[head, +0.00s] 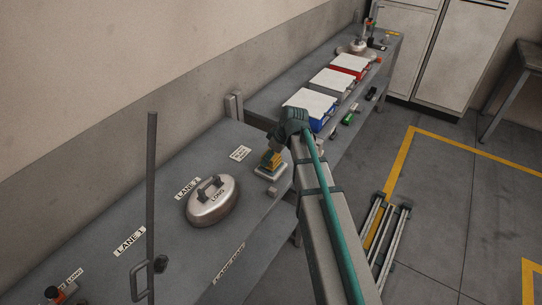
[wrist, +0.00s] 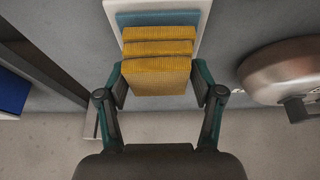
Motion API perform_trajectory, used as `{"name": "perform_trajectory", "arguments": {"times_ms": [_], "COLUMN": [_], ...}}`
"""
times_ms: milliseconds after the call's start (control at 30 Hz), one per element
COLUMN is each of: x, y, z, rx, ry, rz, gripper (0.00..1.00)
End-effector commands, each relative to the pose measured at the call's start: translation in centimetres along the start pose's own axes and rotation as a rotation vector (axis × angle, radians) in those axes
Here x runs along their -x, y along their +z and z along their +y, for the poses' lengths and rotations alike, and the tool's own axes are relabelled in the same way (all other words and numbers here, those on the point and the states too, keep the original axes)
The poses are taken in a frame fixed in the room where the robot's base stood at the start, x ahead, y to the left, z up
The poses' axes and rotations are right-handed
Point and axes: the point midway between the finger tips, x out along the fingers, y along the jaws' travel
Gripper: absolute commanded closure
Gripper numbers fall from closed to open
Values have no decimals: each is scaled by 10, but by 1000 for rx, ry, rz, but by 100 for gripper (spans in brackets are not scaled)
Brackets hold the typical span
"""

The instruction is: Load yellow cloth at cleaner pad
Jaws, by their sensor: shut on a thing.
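My gripper (head: 276,146) is shut on a yellow cloth (wrist: 155,78), with one finger at each side of it in the wrist view. The cloth is a thick ribbed block, and two more yellow layers show behind it. Beyond the yellow layers lies a flat teal piece (wrist: 130,19) on a white tray (wrist: 112,12). The tray stands on the grey bench. I cannot tell whether the held cloth touches the layers behind it, and no cleaner pad is clearly identifiable.
Blue (head: 312,106), grey (head: 335,83) and red (head: 350,68) bins stand beyond. A vertical bar (head: 151,200) rises at the left.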

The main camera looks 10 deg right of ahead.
Motion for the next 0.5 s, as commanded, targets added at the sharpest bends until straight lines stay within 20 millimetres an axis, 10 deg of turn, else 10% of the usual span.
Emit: {"name": "perform_trajectory", "arguments": {"times_ms": [500], "x": [-6], "y": [2], "z": [0], "rx": [0], "ry": [0], "rz": [0], "gripper": [61]}}
